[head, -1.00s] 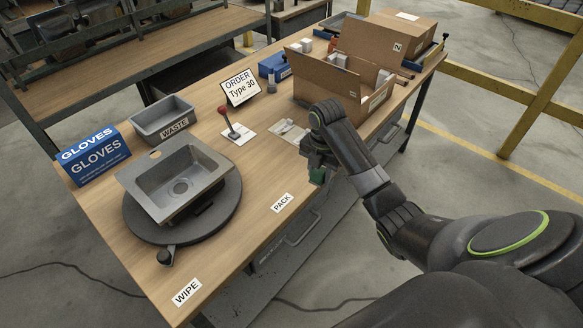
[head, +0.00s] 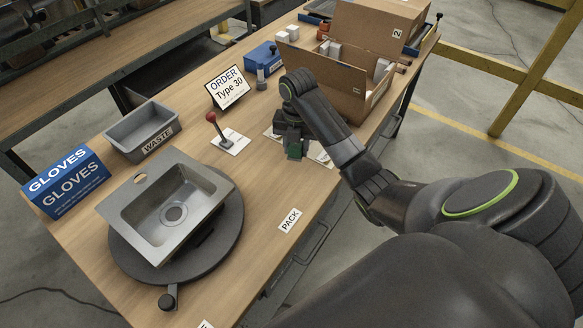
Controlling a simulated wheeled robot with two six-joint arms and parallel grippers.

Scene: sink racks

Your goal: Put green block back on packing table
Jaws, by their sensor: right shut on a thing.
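The green block (head: 295,151) shows at the tips of my right gripper (head: 293,143), which is shut on it. Both are over the right part of the packing table (head: 255,175), between the red-knobbed lever and the open carton. The gripper hides much of the block, and I cannot tell whether the block touches the table top. My left gripper is not in view.
The open carton (head: 325,88) stands behind my right gripper. The red-knobbed lever (head: 217,128) and order sign (head: 228,87) are to its left. A sink (head: 165,205) sits on a turntable, near a waste bin (head: 142,130) and gloves box (head: 65,182). Bare table lies by the PACK label (head: 290,220).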

